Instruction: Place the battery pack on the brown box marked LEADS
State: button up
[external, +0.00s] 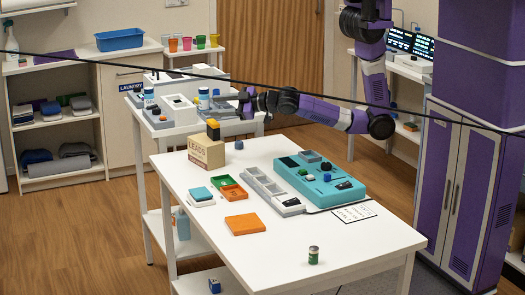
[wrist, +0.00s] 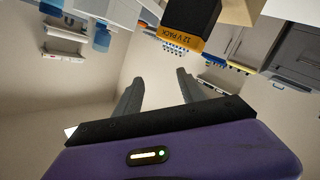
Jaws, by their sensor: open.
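The battery pack (external: 213,130), black with an orange part, stands on top of the brown box marked LEADS (external: 207,154), at the left back of the white table. In the wrist view the pack (wrist: 190,22) shows its orange "12 V PACK" face near the top edge, partly cut off. A beige surface beside it (wrist: 238,12) looks like the box. My gripper (external: 243,104) is up and to the right of the pack, apart from it. In the wrist view its two fingers (wrist: 159,77) are spread with nothing between them.
A small dark blue cube (external: 239,145) sits right of the box. Green and orange trays (external: 229,188), a grey divided tray (external: 270,190) and a teal device (external: 320,181) fill the table's middle. A cluttered side table (external: 190,128) stands behind.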

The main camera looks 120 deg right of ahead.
jog(key=s+a+f+n+t+y, duration=0.1)
jog(key=s+a+f+n+y, duration=0.15)
jog(key=a, duration=0.35)
jog(key=s+a+f+n+t+y, duration=0.1)
jog(key=s+a+f+y, duration=0.15)
jog(key=s+a, duration=0.2)
jog(key=s+a+r+m+y, duration=0.2)
jog(key=s+a+y, duration=0.3)
jog(key=s+a, duration=1.1)
jog(key=shift+a+r, duration=0.25)
jog(key=shift+a, duration=0.65)
jog(key=shift+o, duration=0.4)
jog(key=shift+m, duration=0.25)
jog(key=shift+a+f, duration=0.1)
